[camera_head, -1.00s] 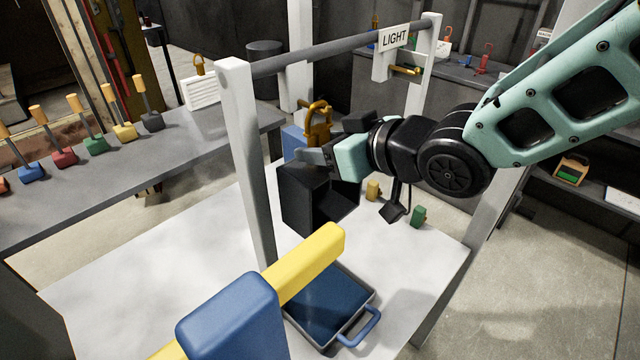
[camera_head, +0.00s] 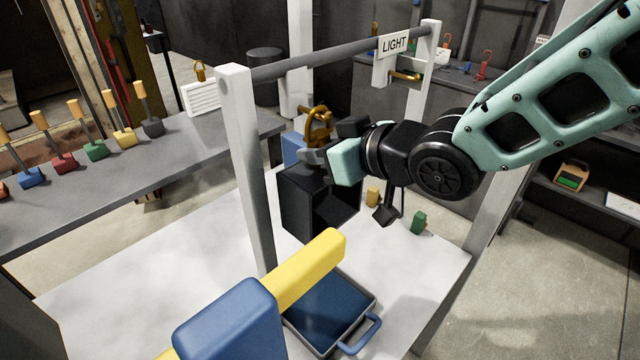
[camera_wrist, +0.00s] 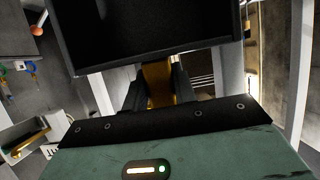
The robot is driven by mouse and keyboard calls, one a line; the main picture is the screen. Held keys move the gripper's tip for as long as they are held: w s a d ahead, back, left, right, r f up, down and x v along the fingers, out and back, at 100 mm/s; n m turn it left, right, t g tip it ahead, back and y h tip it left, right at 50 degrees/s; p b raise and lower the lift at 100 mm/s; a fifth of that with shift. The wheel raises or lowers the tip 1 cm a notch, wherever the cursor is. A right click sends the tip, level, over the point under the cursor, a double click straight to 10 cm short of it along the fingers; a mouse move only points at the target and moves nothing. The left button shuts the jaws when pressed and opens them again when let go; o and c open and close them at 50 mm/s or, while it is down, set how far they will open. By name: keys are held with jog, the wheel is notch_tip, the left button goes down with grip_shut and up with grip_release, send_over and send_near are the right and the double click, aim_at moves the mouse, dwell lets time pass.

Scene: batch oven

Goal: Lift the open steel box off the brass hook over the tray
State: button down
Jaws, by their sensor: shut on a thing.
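The open steel box (camera_head: 299,205), dark and nearly black, is behind the yellow bar in the head view, its open side toward the right. A brass piece (camera_head: 318,122) with a loop stands at its top. My gripper (camera_head: 322,156) is at the box's top and shut on the brass piece, which shows between the fingers in the wrist view (camera_wrist: 160,82). The box (camera_wrist: 150,28) fills the top there. A brass hook (camera_head: 404,76) under the LIGHT sign is empty. The tray (camera_head: 373,296), blue inside, lies in front of the box. I cannot tell whether the box touches the table.
A white post (camera_head: 246,165) and grey crossbar (camera_head: 330,52) stand close by the box. The yellow bar (camera_head: 305,270) with a blue block (camera_head: 230,320) is in front. Small yellow (camera_head: 373,197) and green (camera_head: 419,222) blocks are on the right of the white table (camera_head: 150,290).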

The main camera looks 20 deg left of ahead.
jog(key=shift+r+p, duration=0.4)
jog(key=shift+r, duration=0.4)
jog(key=shift+d, duration=0.1)
jog(key=s+d, duration=0.4)
jog(key=d, duration=0.6)
jog(key=shift+s+d, duration=0.25)
jog(key=shift+d, duration=0.1)
dwell(0.7)
dwell(0.4)
